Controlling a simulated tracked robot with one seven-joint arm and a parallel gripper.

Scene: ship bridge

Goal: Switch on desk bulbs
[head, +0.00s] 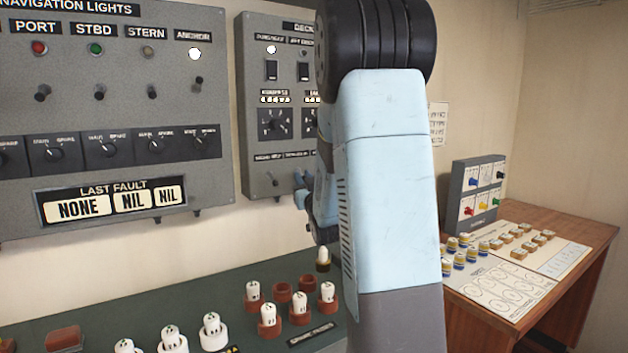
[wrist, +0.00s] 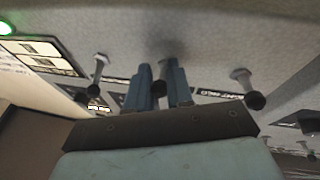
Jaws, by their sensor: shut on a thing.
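The deck panel (head: 258,150) hangs on the wall in the head view, its right side hidden by my arm. It carries a lit white lamp (head: 271,49), an unlit lamp (head: 303,53), rocker switches, rotary knobs and a toggle lever (head: 273,180). My gripper (head: 301,190) is at the panel's lower part, right of that lever, partly hidden by my arm. In the wrist view my gripper (wrist: 162,75) has its two blue fingers on either side of a middle lever (wrist: 165,63) and is shut on it. Another lever (wrist: 100,70) stands to the left and one (wrist: 240,75) to the right.
The navigation lights panel (head: 115,115) is left of the deck panel, with its anchor lamp (head: 194,54) lit. White bulbs stand on a green desk (head: 190,288) below. A wooden table (head: 545,225) on the right bears a small panel (head: 475,195) and several small parts.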

